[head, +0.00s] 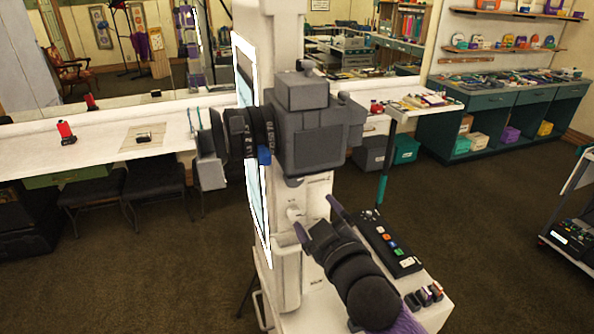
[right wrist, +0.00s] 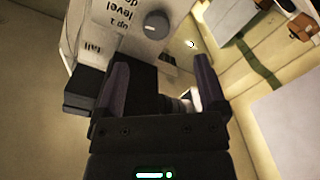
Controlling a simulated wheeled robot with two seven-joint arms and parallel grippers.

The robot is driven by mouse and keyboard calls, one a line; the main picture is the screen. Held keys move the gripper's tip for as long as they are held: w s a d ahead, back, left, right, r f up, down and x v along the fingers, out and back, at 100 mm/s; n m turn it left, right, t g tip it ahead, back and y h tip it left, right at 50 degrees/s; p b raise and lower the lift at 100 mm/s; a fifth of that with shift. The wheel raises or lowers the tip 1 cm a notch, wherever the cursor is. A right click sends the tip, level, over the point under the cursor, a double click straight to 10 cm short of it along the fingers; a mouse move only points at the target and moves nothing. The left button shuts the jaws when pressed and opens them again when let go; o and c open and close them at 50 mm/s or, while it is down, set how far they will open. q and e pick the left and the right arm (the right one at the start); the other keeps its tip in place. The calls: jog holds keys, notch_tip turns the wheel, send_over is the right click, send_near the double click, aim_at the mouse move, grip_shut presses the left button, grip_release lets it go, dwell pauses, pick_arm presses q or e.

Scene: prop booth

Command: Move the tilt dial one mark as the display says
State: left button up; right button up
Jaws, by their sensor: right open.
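The tilt dial (head: 294,214) is a small round knob on the front of the white camera stand (head: 318,190). In the right wrist view the dial (right wrist: 157,25) is grey, with a pale pointer line, beside upside-down print reading "tilt", "up 1", "level" and "down". My right gripper (head: 318,217) is open in front of the dial. In the right wrist view its fingers (right wrist: 160,68) are spread and empty, with the dial beyond them and not between them. A tall white-edged panel (head: 257,195) with a pale blue face stands steeply angled; I can read no message on it. My left gripper is not in view.
A big grey camera (head: 318,140) sits on the stand above the dial. A black control box (head: 385,243) with coloured buttons lies close right of my right gripper, with small blocks (head: 425,296) nearby. A white counter (head: 100,150) runs along the left wall.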

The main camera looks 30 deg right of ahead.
aim_at(295, 181)
jog(key=x, duration=0.6)
jog(key=r+x, duration=0.1)
jog(key=x, duration=0.2)
jog(key=shift+w+p, duration=0.35)
jog(key=shift+w, duration=0.05)
